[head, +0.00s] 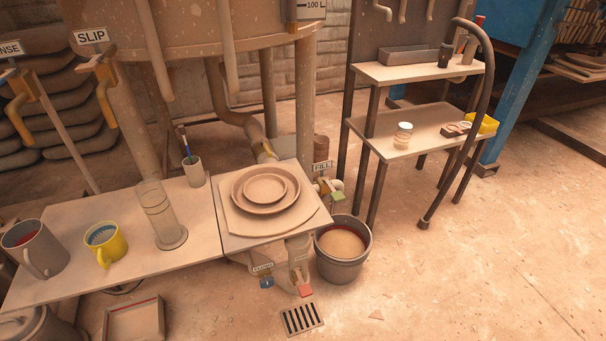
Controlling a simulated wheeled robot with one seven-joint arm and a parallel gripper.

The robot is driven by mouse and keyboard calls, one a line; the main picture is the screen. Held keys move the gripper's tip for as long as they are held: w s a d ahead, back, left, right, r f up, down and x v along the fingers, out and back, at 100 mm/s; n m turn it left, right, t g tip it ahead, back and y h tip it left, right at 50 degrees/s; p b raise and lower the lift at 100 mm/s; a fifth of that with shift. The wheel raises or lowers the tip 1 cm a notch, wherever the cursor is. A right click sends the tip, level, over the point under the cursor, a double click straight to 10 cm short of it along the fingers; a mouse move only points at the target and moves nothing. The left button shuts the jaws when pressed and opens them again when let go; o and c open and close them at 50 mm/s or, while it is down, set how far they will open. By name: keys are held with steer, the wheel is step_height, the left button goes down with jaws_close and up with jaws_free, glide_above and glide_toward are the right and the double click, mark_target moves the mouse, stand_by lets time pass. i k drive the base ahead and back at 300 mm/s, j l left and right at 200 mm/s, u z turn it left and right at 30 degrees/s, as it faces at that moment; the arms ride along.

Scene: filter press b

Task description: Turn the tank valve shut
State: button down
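The large brown tank (190,28) stands on legs at the top, with a "100 L" plate at its right. A pipe (234,116) bends down from its underside. A small yellow part (266,151) sits on this pipe behind the bench and may be the tank valve's handle; its position is too small to read. Lower right, a valve with a green handle (338,196) sits under a "FILL" sign (322,167). My gripper is not in view.
The bench (120,242) holds mugs, a clear cylinder (160,215), a brush cup and stacked plates (265,190). A grey bucket (342,270) stands below the fill valve, near a floor drain (302,318). A shelf rack (420,128) stands right. Floor at lower right is clear.

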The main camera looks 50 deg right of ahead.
mark_target(266, 147)
steer(key=i+l+z, duration=0.5)
steer(key=i+l, duration=0.3)
steer(key=l, duration=0.1)
